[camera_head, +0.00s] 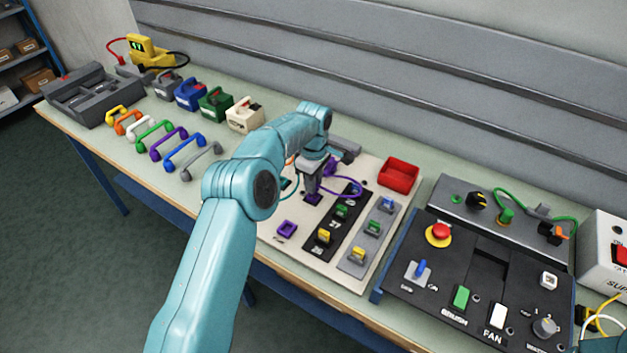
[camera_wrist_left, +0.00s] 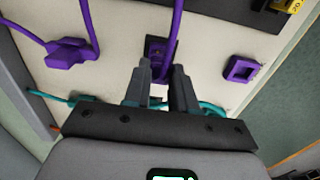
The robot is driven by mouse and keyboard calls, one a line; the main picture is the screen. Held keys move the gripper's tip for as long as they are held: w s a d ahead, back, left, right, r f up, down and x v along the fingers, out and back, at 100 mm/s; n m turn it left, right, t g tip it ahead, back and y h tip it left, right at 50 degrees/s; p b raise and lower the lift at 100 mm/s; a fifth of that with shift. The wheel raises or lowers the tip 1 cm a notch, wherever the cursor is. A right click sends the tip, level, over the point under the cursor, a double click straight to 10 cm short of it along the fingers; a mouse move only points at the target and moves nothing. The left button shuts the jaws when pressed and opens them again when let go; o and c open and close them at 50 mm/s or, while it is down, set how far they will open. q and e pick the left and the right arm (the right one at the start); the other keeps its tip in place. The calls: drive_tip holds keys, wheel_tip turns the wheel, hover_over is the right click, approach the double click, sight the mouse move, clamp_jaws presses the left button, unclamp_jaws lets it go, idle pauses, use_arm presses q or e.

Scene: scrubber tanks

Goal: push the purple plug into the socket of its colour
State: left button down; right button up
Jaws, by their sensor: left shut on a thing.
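My left gripper (camera_head: 312,190) points down over the pale board (camera_head: 270,238) and is shut on the purple plug (camera_wrist_left: 166,73), which the fingers largely hide. A purple cable (camera_head: 347,192) loops from it to a purple connector (camera_wrist_left: 68,53) on the board. Right at the fingertips, a dark square with a purple rim (camera_wrist_left: 155,47) shows; I cannot tell whether the plug is in it or above it. A hollow purple square frame (camera_head: 287,229) lies nearer the board's front edge, apart from the gripper; it also shows in the wrist view (camera_wrist_left: 241,68).
A black strip (camera_head: 325,237) and a grey strip (camera_head: 372,228) with coloured switches lie right of the gripper. A red tray (camera_head: 398,175) stands behind them. A black control panel (camera_head: 480,270) is further right. Coloured handles and boxes (camera_head: 190,95) stand at left. A teal cable (camera_wrist_left: 208,107) passes near the fingers.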

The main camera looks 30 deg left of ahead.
use_arm(q)
drive_tip(key=shift+f, duration=0.15)
drive_tip(key=shift+f+b, duration=0.65)
drive_tip(key=shift+f, duration=0.2)
drive_tip(key=c, duration=0.8)
unclamp_jaws()
drive_tip(key=shift+c, duration=0.2)
drive_tip(key=o, duration=0.5)
wheel_tip(320, 180, up, 9)
drive_tip(key=p, duration=0.6)
drive_tip(key=shift+f, duration=0.2)
